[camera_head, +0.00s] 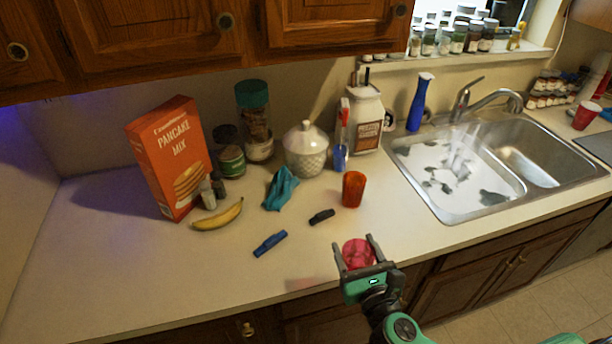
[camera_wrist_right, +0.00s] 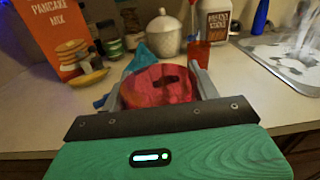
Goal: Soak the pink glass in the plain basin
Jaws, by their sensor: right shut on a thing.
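The pink glass (camera_head: 359,253) is held between the fingers of my right gripper (camera_head: 355,243), just off the counter's front edge. In the right wrist view the glass (camera_wrist_right: 158,88) fills the space between the two fingers, which close on its sides. The sink is at the right of the head view. Its right basin (camera_head: 538,154) is bare steel and looks plain. Its left basin (camera_head: 455,178) has a white bottom with grey patches, and water seems to run into it from the faucet (camera_head: 490,98). My left gripper is out of view.
An orange glass (camera_head: 353,189), a black item (camera_head: 321,217), a blue item (camera_head: 270,243), a teal cloth (camera_head: 281,189) and a banana (camera_head: 217,215) lie on the counter. A blue bottle (camera_head: 419,103) stands behind the sink's left end. The front counter strip is mostly clear.

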